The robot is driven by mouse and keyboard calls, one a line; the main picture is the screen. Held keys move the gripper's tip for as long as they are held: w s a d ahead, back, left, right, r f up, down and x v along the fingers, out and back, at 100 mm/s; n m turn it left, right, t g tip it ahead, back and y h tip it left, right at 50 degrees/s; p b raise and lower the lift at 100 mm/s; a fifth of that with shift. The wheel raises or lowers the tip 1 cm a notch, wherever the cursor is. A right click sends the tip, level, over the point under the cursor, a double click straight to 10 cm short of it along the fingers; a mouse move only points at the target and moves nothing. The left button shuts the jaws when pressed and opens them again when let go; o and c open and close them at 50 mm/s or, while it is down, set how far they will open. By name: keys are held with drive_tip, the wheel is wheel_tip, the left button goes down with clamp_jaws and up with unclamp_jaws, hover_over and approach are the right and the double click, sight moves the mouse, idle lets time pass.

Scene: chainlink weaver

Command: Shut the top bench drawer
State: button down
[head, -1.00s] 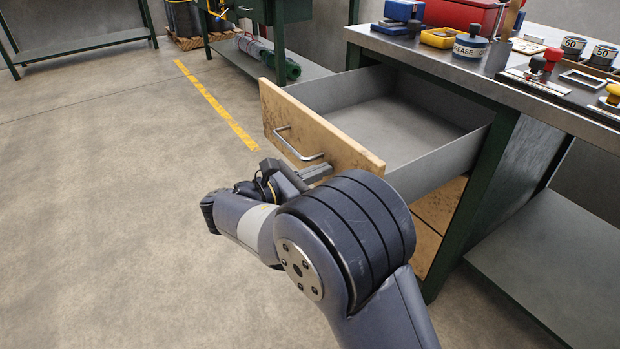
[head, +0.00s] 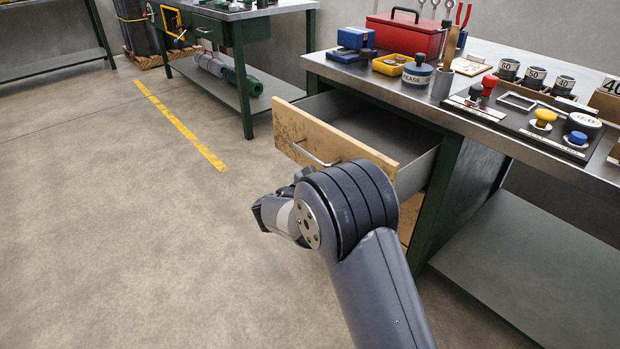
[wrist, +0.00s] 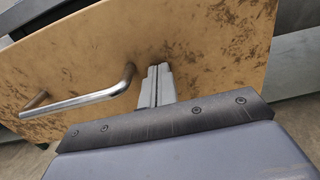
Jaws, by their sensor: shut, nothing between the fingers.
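The top bench drawer (head: 333,137) stands partly open, with a worn wooden front and a grey metal inside. Its inside looks empty where it shows. The bar handle (head: 313,154) is on the drawer front and also shows in the wrist view (wrist: 88,102). My gripper (wrist: 158,72) is shut and empty. Its fingertips are at the wooden front, to the right of the handle in the wrist view, and appear to touch it.
The bench top (head: 400,83) holds a red toolbox (head: 405,37), a yellow bin (head: 392,64), a grease tin (head: 417,73) and a panel with coloured knobs (head: 520,118). A green bench leg (head: 437,200) stands right of the drawer. The floor to the left is clear.

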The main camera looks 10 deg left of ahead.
drive_tip(key=p+x, duration=0.1)
drive_tip(key=x, duration=1.8)
drive_tip(key=shift+d+p, duration=0.1)
drive_tip(key=shift+p, duration=0.25)
drive_tip(key=shift+w+d+r, duration=0.1)
drive_tip(key=shift+r, duration=0.05)
drive_tip(key=shift+r, duration=0.15)
drive_tip(key=shift+s+a, duration=0.2)
drive_tip(key=shift+s, duration=0.05)
drive_tip(key=v, duration=0.4)
drive_tip(key=p+v, duration=0.1)
drive_tip(key=v, duration=0.9)
drive_tip(key=shift+w+f+p, duration=0.1)
drive_tip(key=shift+f+p, duration=0.25)
drive_tip(key=shift+p, duration=0.05)
drive_tip(key=shift+w+d, duration=0.1)
drive_tip(key=b+x, duration=0.2)
drive_tip(key=x, duration=1.1)
drive_tip(key=shift+w+d, duration=0.1)
drive_tip(key=shift+r, duration=0.1)
